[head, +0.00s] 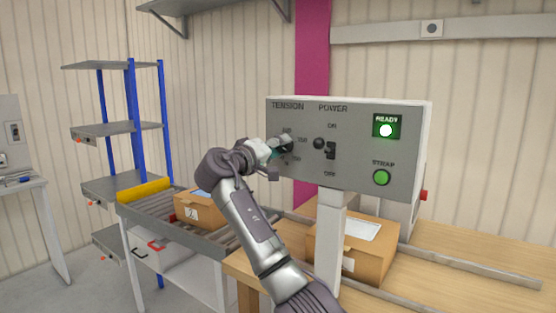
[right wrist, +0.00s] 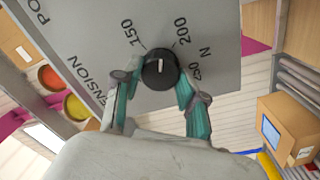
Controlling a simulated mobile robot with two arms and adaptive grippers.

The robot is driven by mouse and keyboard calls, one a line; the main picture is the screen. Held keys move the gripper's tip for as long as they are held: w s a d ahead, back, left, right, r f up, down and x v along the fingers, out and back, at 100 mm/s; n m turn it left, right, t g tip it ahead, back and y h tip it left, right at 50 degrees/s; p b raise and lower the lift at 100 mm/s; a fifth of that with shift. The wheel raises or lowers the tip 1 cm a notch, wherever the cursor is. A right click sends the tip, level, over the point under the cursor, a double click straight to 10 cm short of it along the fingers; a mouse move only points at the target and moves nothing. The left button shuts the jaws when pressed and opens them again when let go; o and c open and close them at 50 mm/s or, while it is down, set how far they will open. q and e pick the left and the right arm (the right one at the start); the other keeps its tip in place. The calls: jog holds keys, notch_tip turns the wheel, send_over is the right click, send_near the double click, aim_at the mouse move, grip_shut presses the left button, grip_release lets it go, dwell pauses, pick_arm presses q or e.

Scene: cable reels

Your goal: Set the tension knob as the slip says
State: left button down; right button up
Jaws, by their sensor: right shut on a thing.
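The tension knob (right wrist: 160,71) is a black dial on the grey control panel (head: 350,170). Its white pointer line points between the 150 and 200 marks in the right wrist view. My right gripper (right wrist: 157,80) is shut on the knob, one teal finger on each side; in the head view the gripper (head: 277,147) covers most of the dial. A pale sheet (head: 352,229), possibly the slip, lies on the carton under the panel; I cannot read it. My left gripper is not in view.
The power switch (head: 330,150) sits just right of the knob. The green READY lamp (head: 386,130) is lit above the green STRAP button (head: 381,178). A carton (head: 375,262) stands on the wooden bench. Another carton (head: 197,208) is on the roller conveyor (head: 150,205) at left.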

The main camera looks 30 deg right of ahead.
jog(key=m, duration=0.1)
jog(key=m+b, duration=0.1)
jog(key=shift+f+m, duration=0.3)
jog(key=shift+r+m+b, duration=0.1)
jog(key=shift+m+b, duration=0.6)
jog(key=shift+m, duration=0.5)
jog(key=o, duration=0.9)
jog(key=shift+o, duration=1.2)
jog(key=shift+r, duration=0.15)
jog(key=shift+a, duration=0.1)
